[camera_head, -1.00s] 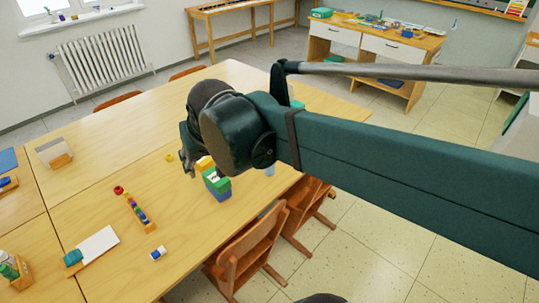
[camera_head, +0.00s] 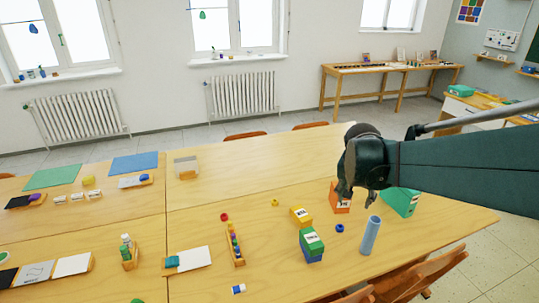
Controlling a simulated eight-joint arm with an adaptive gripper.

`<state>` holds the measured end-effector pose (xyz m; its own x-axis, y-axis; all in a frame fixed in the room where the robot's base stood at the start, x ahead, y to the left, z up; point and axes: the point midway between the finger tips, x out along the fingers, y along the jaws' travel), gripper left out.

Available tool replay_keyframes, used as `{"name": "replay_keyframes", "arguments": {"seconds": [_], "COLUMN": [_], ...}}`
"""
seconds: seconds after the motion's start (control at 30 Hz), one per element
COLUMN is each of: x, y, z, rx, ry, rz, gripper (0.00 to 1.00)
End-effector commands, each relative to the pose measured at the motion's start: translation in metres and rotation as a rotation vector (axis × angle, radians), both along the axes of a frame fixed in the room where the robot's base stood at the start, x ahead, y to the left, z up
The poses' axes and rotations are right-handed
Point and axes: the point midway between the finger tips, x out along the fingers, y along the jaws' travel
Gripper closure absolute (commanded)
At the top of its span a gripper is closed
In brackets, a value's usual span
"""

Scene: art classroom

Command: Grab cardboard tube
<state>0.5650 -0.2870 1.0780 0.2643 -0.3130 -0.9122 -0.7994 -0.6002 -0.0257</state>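The cardboard tube looks to be the light blue cylinder (camera_head: 370,236), standing upright on the table toward its front right edge. My gripper (camera_head: 356,198) hangs above the table, above and a little left of the tube's top in the head view, apart from it. Its fingers point down and look spread, with nothing seen between them. The gripper partly covers an orange box (camera_head: 341,205) behind it.
A green box (camera_head: 402,202) stands right of the tube. A small blue ring (camera_head: 340,228), a stacked green and blue block (camera_head: 312,244) and a yellow block (camera_head: 301,217) lie to its left. Wooden chairs (camera_head: 420,277) stand at the front edge. The table's back middle is clear.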

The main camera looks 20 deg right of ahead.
Motion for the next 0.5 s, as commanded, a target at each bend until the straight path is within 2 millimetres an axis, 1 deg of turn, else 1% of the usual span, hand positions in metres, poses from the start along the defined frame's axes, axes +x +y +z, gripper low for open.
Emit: {"name": "replay_keyframes", "arguments": {"seconds": [0.03, 0.2, 0.4, 0.5], "x": [0.002, 0.003, 0.002, 0.000], "y": [-0.013, -0.051, -0.089, -0.105], "z": [0.001, -0.007, -0.017, -0.022], "rx": [0.003, 0.007, 0.011, 0.013], "ry": [0.004, 0.017, 0.028, 0.033], "rz": [-0.032, -0.138, -0.244, -0.289], "gripper": [0.55, 0.55, 0.55, 0.55]}}
